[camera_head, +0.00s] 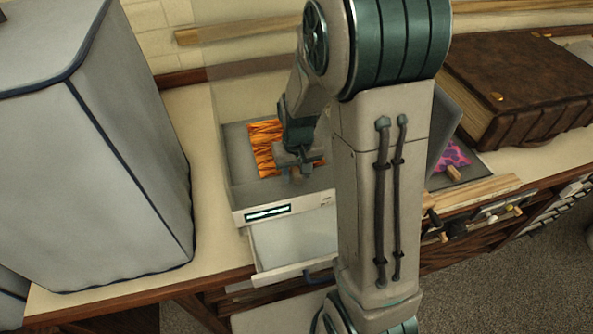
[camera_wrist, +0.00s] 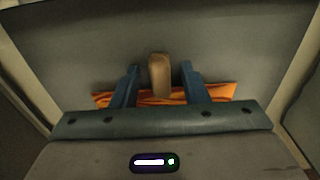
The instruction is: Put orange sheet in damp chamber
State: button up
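The orange sheet (camera_head: 262,150), with dark streaks, lies flat in an open grey box (camera_head: 240,190) with a pale front and a dark label. A short wooden grip (camera_head: 296,174) stands at the sheet's near part. My gripper (camera_head: 297,165) is low over the sheet. In the wrist view the blue fingers (camera_wrist: 160,88) are apart on either side of the wooden grip (camera_wrist: 159,76), with gaps to it. The orange sheet (camera_wrist: 222,91) shows behind the fingers. I cannot tell for certain which container is the damp chamber.
A pale drawer (camera_head: 290,245) is open below the box. A pink and purple sheet (camera_head: 455,153) with a wooden grip (camera_head: 453,173) lies right of my arm, partly hidden. A large grey covered block (camera_head: 110,150) stands left; a brown book (camera_head: 520,85) lies right.

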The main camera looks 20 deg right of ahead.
notch_tip(320, 180, up, 13)
jog(key=s, duration=0.1)
jog(key=shift+t, duration=0.6)
jog(key=s+r, duration=0.1)
jog(key=s, duration=0.4)
jog(key=s+r, duration=0.1)
jog(key=s, duration=0.1)
jog(key=shift+s+r, duration=0.3)
jog(key=shift+r, duration=0.05)
jog(key=s+t, duration=0.1)
jog(key=s, duration=0.6)
jog(key=shift+w+a+r, duration=0.1)
jog(key=shift+c, duration=0.2)
